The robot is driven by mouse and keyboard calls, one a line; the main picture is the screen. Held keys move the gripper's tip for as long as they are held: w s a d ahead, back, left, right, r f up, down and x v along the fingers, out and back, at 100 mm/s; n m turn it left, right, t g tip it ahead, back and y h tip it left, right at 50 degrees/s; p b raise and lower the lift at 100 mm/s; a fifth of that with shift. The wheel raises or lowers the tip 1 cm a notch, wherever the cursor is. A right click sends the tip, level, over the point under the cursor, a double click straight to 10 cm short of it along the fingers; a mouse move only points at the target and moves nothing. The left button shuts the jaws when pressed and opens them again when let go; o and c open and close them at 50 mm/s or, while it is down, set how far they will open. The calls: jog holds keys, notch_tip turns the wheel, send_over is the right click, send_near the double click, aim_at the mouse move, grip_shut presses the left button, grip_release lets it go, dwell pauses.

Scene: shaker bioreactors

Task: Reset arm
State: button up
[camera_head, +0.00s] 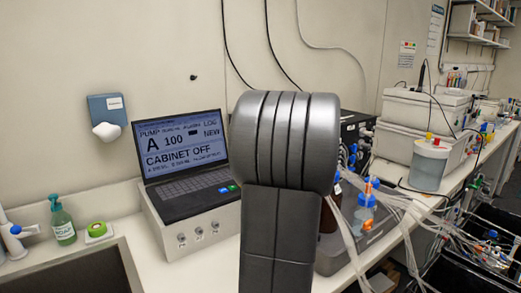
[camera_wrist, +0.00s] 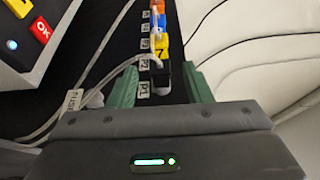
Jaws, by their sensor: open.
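My gripper (camera_wrist: 160,82) shows in the wrist view with its two green fingers apart. A dark strip with small white labels, among them P1 and P2 (camera_wrist: 144,65), runs between and beyond the fingers. A row of coloured connectors (camera_wrist: 161,35) in orange, blue, yellow and black stands along it. The nearest black connector lies near the gap between the fingers; I cannot tell whether anything touches it. I see nothing clearly held. In the head view my own arm fills the middle, and my gripper cannot be made out there.
A laptop (camera_head: 185,145) stands on a pale box left of my arm. Bottles with tubing (camera_head: 365,205) and stacked white boxes (camera_head: 425,115) stand to the right. A green soap bottle (camera_head: 62,222) is by the sink. A box with a red OK button (camera_wrist: 41,30) is left in the wrist view.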

jog(key=b+v, duration=0.3)
jog(key=v, duration=1)
jog(key=a+p+x, duration=0.2)
jog(key=p+x, duration=0.2)
jog(key=x, duration=0.8)
jog(key=shift+p, duration=0.4)
jog(key=shift+f, duration=0.1)
